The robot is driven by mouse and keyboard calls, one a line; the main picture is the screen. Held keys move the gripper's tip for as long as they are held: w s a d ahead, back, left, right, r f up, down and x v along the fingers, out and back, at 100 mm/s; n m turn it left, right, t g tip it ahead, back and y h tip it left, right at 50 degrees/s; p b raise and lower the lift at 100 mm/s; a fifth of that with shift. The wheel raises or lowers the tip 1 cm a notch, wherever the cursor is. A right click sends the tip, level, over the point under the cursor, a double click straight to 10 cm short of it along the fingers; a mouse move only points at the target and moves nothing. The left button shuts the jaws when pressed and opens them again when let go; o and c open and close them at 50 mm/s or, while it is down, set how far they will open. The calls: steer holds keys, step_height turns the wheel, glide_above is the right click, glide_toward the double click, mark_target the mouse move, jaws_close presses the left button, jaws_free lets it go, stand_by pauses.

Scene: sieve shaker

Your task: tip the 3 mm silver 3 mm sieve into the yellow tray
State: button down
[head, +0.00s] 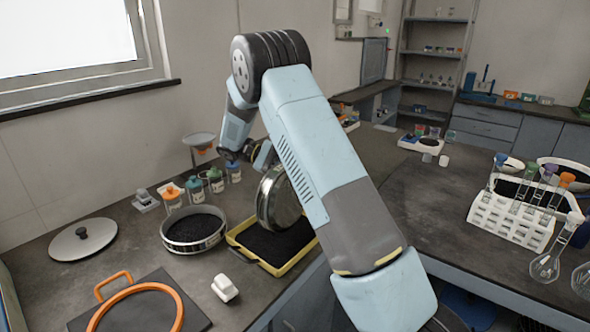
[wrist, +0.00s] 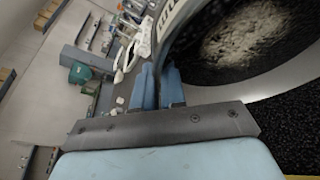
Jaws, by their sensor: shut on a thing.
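The silver sieve (head: 277,203) is tipped steeply on its edge above the yellow tray (head: 292,262). My gripper (head: 260,158) is shut on its rim from above and behind; the arm partly hides the hold. In the wrist view my blue fingers (wrist: 160,88) pinch the rim, and the sieve's dark inside (wrist: 205,62) shows a pale, rough patch. The tray holds a bed of black grains in the head view. Black grains (wrist: 295,135) also show below the sieve in the wrist view. I cannot tell whether grains are falling.
A second round sieve with black grains (head: 193,230) stands left of the tray. A lid (head: 82,240), small jars (head: 195,187), a white block (head: 224,288) and an orange ring (head: 137,290) on a dark board lie around. A test-tube rack (head: 510,220) stands at right.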

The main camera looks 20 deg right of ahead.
steer(key=shift+w+a+f+g+h, duration=0.2)
steer(key=shift+w+a+g+h, duration=0.2)
steer(key=shift+w+a+h, duration=0.25)
steer(key=shift+w+a+f+g+h, duration=0.15)
steer(key=shift+w+a+g+h, duration=0.3)
steer(key=shift+w, duration=0.25)
stand_by(0.4)
steer(key=shift+s+d+r+t+y, duration=0.2)
steer(key=shift+s+d+t+y, duration=0.3)
steer(key=shift+s, duration=0.2)
steer(key=shift+s+d+r+t+y, duration=0.25)
steer(key=shift+s+d+t+y, duration=0.2)
steer(key=shift+s+d, duration=0.25)
steer(key=shift+s+d+r+t+y, duration=0.2)
steer(key=shift+s+d+t+y, duration=0.2)
steer(key=shift+s+d+y, duration=0.25)
steer(key=shift+s+a, duration=0.1)
steer(key=shift+s, duration=0.05)
steer(key=s+d+m+t+y, duration=0.1)
steer(key=s+d+t+y, duration=0.2)
steer(key=s+d, duration=0.1)
steer(key=shift+s+f, duration=0.25)
steer(key=shift+s, duration=0.15)
